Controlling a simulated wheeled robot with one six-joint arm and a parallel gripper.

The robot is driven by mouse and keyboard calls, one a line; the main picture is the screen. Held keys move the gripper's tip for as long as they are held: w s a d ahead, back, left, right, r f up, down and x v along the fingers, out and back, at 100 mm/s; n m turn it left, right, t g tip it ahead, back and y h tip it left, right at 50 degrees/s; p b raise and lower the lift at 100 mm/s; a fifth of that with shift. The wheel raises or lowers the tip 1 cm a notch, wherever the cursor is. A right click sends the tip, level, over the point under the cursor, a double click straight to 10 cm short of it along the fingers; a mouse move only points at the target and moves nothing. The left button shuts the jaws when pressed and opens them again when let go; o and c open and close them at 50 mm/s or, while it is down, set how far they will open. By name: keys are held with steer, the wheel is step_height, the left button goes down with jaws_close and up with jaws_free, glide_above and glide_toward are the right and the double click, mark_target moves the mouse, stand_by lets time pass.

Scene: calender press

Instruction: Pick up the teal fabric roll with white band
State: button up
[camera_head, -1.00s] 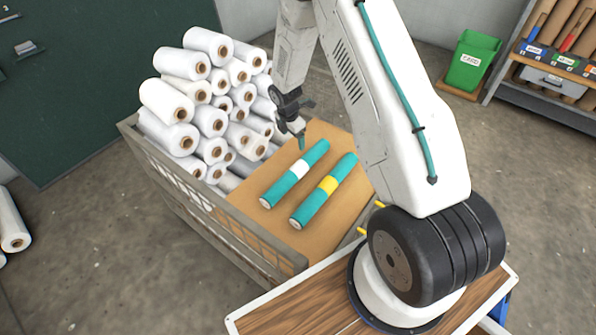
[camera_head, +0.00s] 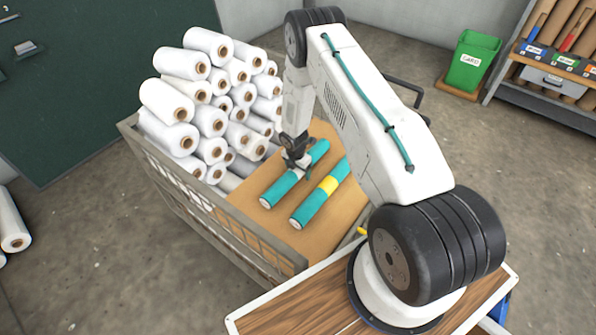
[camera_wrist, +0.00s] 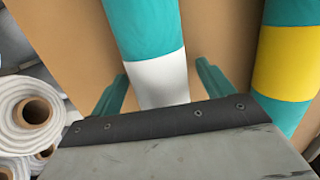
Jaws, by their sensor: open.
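The teal fabric roll with white band (camera_head: 281,187) lies on the brown board in the cart. It also shows in the wrist view (camera_wrist: 145,30), its white band between my fingers. My gripper (camera_head: 300,170) is open over the band and hides most of it in the head view. In the wrist view my gripper's teal fingers (camera_wrist: 160,88) stand one on each side of the band, with gaps to it. Whether the fingertips reach down beside the roll is hard to tell.
A teal roll with a yellow band (camera_head: 313,204) lies parallel, close on the right. White rolls (camera_head: 212,121) are stacked at the left. The cart's mesh wall (camera_head: 210,212) bounds the near side. Bare brown board (camera_head: 250,207) shows around the teal rolls.

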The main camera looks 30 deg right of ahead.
steer(key=c, duration=1.3)
